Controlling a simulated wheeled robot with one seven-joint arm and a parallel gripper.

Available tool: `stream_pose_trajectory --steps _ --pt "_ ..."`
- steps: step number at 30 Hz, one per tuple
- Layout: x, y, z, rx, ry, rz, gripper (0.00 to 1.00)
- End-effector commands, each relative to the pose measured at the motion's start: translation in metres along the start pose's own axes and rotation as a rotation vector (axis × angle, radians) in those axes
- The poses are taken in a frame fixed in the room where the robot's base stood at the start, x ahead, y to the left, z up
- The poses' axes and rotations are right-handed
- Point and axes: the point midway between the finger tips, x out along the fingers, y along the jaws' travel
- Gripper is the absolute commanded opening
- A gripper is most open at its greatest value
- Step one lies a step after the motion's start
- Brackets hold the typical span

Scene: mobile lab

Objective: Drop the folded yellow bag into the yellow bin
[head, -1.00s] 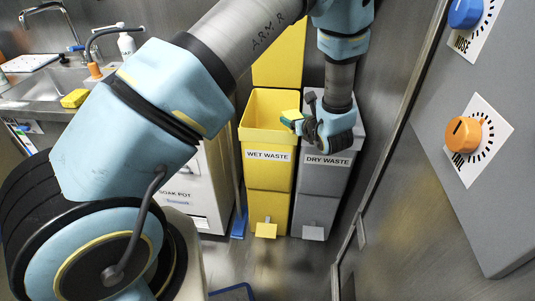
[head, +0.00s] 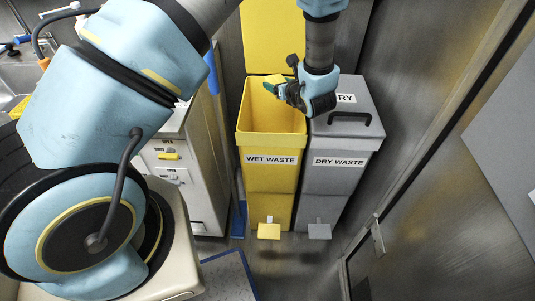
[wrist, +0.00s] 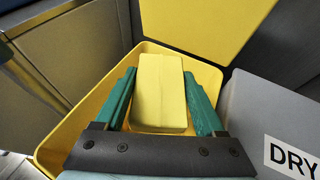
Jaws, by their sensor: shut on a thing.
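The yellow bin (head: 271,190), labelled WET WASTE, stands open with its yellow lid (head: 273,38) raised behind it. My gripper (head: 280,89) is over the right part of the bin's opening. It is shut on the folded yellow bag (wrist: 158,90), a small yellow block between the green fingers in the wrist view. The bag also shows in the head view (head: 273,82), at the fingertips. In the wrist view the bin's rim (wrist: 52,152) surrounds the bag and fingers on the left and far sides. The bag's height above the rim is hard to tell.
A grey DRY WASTE bin (head: 338,178) with a closed, handled lid stands against the yellow bin's right side. A white cabinet (head: 178,185) and a sink are at the left. A metal door (head: 440,190) is at the right. Some floor is clear in front of the bins.

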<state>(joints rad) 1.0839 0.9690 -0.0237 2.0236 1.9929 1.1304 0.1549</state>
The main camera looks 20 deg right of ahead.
Motion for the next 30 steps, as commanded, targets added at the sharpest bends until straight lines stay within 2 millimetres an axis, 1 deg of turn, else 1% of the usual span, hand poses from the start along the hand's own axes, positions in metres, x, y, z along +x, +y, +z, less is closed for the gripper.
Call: stream_pose_trajectory --steps 1,12,16,23,24,30 --pt "0.003 0.0 -0.006 0.0 0.0 0.001 0.18" --pt "0.018 0.001 -0.043 0.0 0.0 0.001 0.18" --pt "0.021 0.0 -0.049 0.0 0.0 0.001 0.18" --pt "0.02 0.0 -0.048 -0.001 -0.001 0.0 0.18" --pt "0.02 0.0 -0.048 -0.001 -0.001 0.001 0.74" --pt "0.02 0.0 -0.048 -0.001 -0.001 0.001 0.96"
